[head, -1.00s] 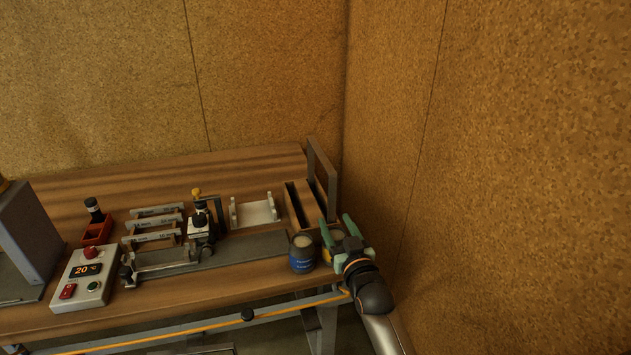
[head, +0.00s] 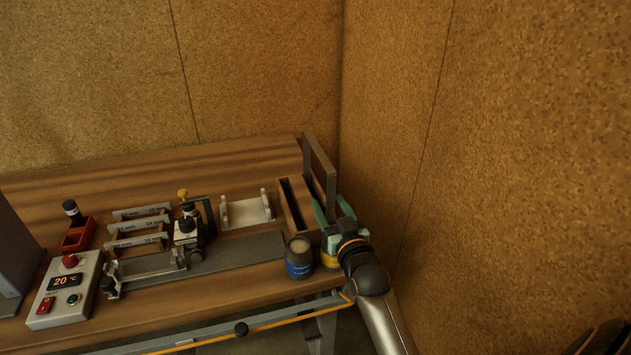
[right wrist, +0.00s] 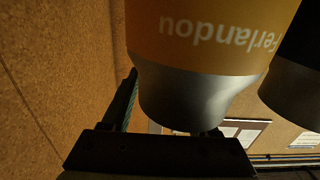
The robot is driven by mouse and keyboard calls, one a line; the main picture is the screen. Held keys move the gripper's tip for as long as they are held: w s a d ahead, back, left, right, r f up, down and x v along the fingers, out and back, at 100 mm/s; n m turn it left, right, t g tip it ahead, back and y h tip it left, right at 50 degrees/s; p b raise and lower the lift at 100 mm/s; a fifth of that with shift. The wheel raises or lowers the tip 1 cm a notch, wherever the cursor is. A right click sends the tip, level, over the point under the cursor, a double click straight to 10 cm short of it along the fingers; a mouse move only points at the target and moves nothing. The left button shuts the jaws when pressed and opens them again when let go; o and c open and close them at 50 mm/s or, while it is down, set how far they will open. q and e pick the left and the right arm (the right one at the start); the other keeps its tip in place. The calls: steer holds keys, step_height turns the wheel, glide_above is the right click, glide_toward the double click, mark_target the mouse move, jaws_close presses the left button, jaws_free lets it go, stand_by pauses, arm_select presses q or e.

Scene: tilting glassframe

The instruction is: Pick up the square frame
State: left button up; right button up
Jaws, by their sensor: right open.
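The square frame (head: 321,155) is a thin dark grey frame standing upright, seen at a slant, at the right end of the bench in the head view. Its lower part is by a slotted wooden rack (head: 292,206) and partly hidden by my gripper. My right gripper (head: 332,206), with teal fingers, is open just in front of the frame's lower near end. I cannot tell whether the frame is between the fingers. The right wrist view shows mostly a yellow-labelled jar (right wrist: 205,40) close up; the frame cannot be made out there. My left gripper is not in view.
A blue-labelled jar (head: 299,258) and the yellow-labelled jar stand close to my right gripper at the bench's front edge. A white holder (head: 247,212), a metal rail fixture (head: 235,250) and a control box (head: 66,290) are to the left. A cork wall (head: 500,150) rises close on the right.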

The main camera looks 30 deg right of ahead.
steer(key=shift+s, duration=0.15)
jaws_close()
stand_by(1.2)
